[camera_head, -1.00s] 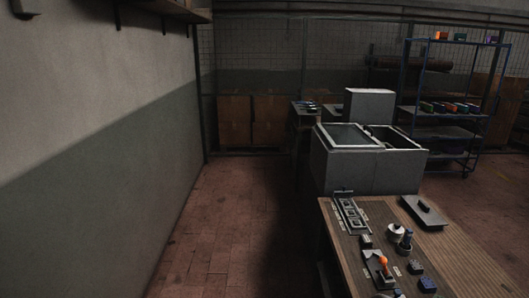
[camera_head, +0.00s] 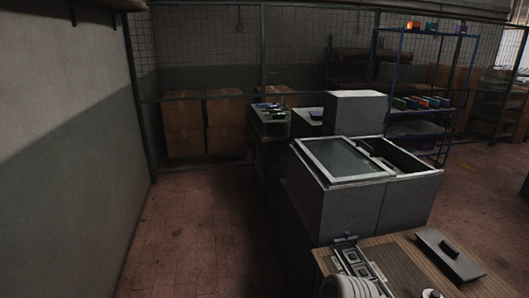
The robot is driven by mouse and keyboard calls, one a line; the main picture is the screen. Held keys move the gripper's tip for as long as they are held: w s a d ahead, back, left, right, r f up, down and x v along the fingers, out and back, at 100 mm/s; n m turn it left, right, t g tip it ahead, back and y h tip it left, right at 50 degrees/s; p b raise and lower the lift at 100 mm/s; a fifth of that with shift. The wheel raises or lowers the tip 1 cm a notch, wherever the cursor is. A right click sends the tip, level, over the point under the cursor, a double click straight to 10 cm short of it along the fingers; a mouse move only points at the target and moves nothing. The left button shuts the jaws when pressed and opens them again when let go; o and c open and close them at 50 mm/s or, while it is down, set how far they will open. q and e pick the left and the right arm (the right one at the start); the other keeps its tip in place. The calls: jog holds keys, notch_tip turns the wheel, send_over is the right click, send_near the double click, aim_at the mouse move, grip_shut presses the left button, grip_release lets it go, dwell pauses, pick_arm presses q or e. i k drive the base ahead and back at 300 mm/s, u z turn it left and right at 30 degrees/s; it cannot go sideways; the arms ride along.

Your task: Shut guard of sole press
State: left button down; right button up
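A large grey box-shaped machine (camera_head: 350,208), which looks like the sole press, stands beyond the wooden table. A light-framed, glass-like panel (camera_head: 345,160), which may be its guard, lies over the left part of the machine's top. The right part of the top shows an open dark recess (camera_head: 402,157). A taller grey block (camera_head: 356,112) rises behind the panel.
The wooden table (camera_head: 410,262) fills the lower right, with a grey plate with a dark handle (camera_head: 449,254) and a metal fixture (camera_head: 358,262) on it. Clear tiled floor (camera_head: 190,235) lies left of the machine. Cartons (camera_head: 205,125) and a blue shelf rack (camera_head: 412,92) stand behind.

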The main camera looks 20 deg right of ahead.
aim_at(387, 173)
jog(key=i, duration=2.55)
jog(key=z, duration=4.85)
